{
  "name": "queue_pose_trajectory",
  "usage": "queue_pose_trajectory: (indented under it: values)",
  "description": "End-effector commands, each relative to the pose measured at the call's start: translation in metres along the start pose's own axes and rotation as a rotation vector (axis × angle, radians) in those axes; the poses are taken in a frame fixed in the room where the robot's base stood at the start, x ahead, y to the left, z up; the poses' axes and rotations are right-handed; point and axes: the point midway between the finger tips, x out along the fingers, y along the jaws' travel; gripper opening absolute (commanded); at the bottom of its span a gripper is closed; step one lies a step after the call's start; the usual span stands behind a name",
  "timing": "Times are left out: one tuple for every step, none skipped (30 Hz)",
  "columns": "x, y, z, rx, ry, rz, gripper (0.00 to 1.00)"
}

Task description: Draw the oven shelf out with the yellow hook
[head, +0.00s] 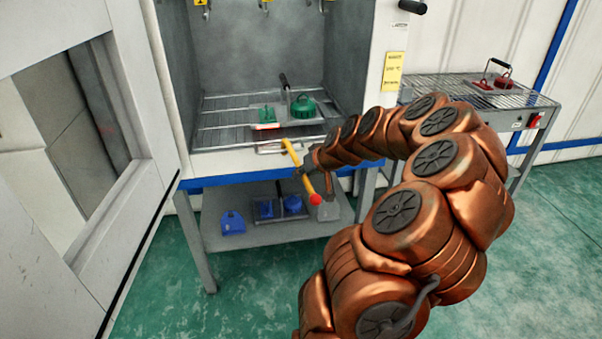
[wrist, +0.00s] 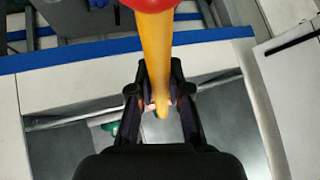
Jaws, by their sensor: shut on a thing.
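The yellow hook (head: 292,152) is a yellow rod with a red ball at its near, lower end. My gripper (head: 306,171) is shut on its rod in front of the oven mouth. The rod's far end points up into the opening, by the shelf's front edge; I cannot tell whether it touches the shelf. The wire oven shelf (head: 222,121) lies inside the open oven (head: 250,45). A tray with a green pot (head: 303,106) and a green piece (head: 265,118) rests on it. In the wrist view the yellow hook (wrist: 157,50) runs between my fingers (wrist: 160,78).
The open oven door (head: 130,215) stands at the left. A low shelf (head: 270,236) under the oven holds blue parts (head: 233,222). A wire-topped side table (head: 440,88) with a red lidded item (head: 503,80) stands at the right. Green floor at the right is clear.

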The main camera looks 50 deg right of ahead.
Motion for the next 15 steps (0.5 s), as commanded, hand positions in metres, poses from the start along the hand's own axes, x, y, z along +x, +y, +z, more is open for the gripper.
queue_pose_trajectory:
  values:
    - [-0.0006,-0.0006,0.0036,-0.001,-0.001,0.000,0.00]
    - [-0.0013,-0.0012,0.0045,-0.001,-0.001,-0.001,0.00]
    - [-0.0022,-0.0019,0.0055,-0.001,-0.001,-0.001,0.00]
    - [-0.0028,-0.0023,0.0060,-0.002,-0.001,-0.001,0.00]
    - [-0.0034,-0.0026,0.0063,-0.002,-0.001,-0.001,0.00]
    - [-0.0038,-0.0028,0.0066,-0.002,-0.001,-0.001,0.00]
    - [-0.0042,-0.0029,0.0065,-0.002,-0.001,0.000,0.00]
    - [-0.0043,-0.0030,0.0065,-0.001,-0.001,-0.001,0.00]
    - [-0.0045,-0.0029,0.0064,-0.001,-0.001,0.000,0.00]
    - [-0.0045,-0.0029,0.0063,-0.001,-0.001,0.000,0.00]
    - [-0.0045,-0.0028,0.0061,-0.001,-0.001,0.000,0.00]
    - [-0.0045,-0.0027,0.0061,-0.001,-0.001,0.000,0.00]
    - [-0.0045,-0.0027,0.0060,-0.001,0.000,0.000,0.00]
    - [-0.0046,-0.0026,0.0060,-0.001,0.000,0.000,0.00]
    - [-0.0046,-0.0026,0.0061,-0.001,0.000,0.000,0.00]
